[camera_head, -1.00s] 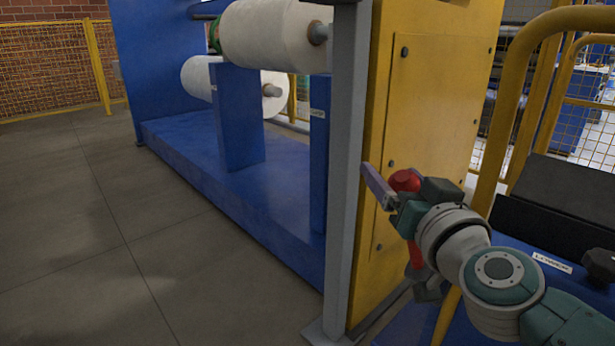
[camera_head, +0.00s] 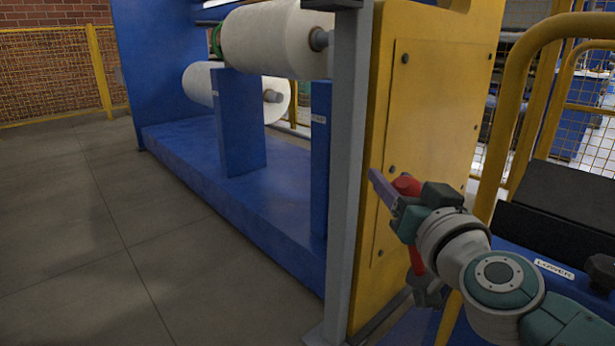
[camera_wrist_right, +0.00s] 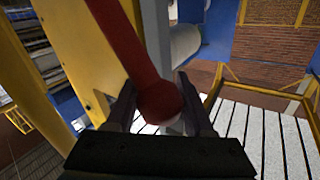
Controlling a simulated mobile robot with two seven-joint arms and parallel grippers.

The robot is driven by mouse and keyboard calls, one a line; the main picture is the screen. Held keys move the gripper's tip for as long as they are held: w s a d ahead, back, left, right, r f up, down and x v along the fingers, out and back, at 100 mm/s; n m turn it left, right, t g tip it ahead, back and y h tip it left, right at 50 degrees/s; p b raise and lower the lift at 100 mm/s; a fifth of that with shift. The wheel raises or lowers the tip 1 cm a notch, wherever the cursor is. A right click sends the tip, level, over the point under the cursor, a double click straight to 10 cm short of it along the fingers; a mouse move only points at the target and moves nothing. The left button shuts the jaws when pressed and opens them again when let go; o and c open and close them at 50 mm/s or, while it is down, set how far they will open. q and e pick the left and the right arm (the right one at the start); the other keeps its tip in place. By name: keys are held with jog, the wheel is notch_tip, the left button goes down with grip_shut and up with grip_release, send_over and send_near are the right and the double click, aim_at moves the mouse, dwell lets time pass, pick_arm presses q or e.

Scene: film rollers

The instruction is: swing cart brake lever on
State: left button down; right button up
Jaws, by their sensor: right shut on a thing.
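The red brake lever (camera_wrist_right: 122,42) runs down from the top in the right wrist view and ends in a round knob (camera_wrist_right: 160,102) between my two fingers. In the head view, the lever's red knob (camera_head: 406,185) shows at my right gripper (camera_head: 388,190), in front of the yellow panel. My right gripper is shut on the lever at its knob end. A lower red part (camera_head: 416,260) shows below the gripper, partly hidden by my arm. My left gripper is in neither view.
A yellow machine panel (camera_head: 435,110) and a grey post (camera_head: 347,190) stand just behind my gripper. A yellow guard rail (camera_head: 508,110) rises at the right. A blue frame (camera_head: 215,175) with white film rolls (camera_head: 275,40) stands left. The floor (camera_head: 90,240) at left is clear.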

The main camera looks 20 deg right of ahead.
jog(key=shift+a, duration=0.1)
grip_shut()
jog(key=s+a+f+n+t+y+b, duration=0.1)
jog(key=s+a+f+n+t+b, duration=0.1)
jog(key=a+f+n+b, duration=0.3)
jog(key=s+a+f+n+t+y+b, duration=0.1)
jog(key=s+a+f+n+t+b, duration=0.2)
jog(key=a+f+b, duration=0.4)
jog(key=shift+f+n+y+b, duration=0.3)
jog(key=shift+f+n+b, duration=0.85)
jog(key=shift+b, duration=1.85)
jog(key=shift+f+m, duration=0.25)
jog(key=shift+f, duration=0.15)
jog(key=o, duration=0.9)
grip_release()
jog(key=o, duration=0.3)
jog(key=shift+r, duration=0.1)
jog(key=shift+o, duration=0.4)
jog(key=shift+r, duration=0.1)
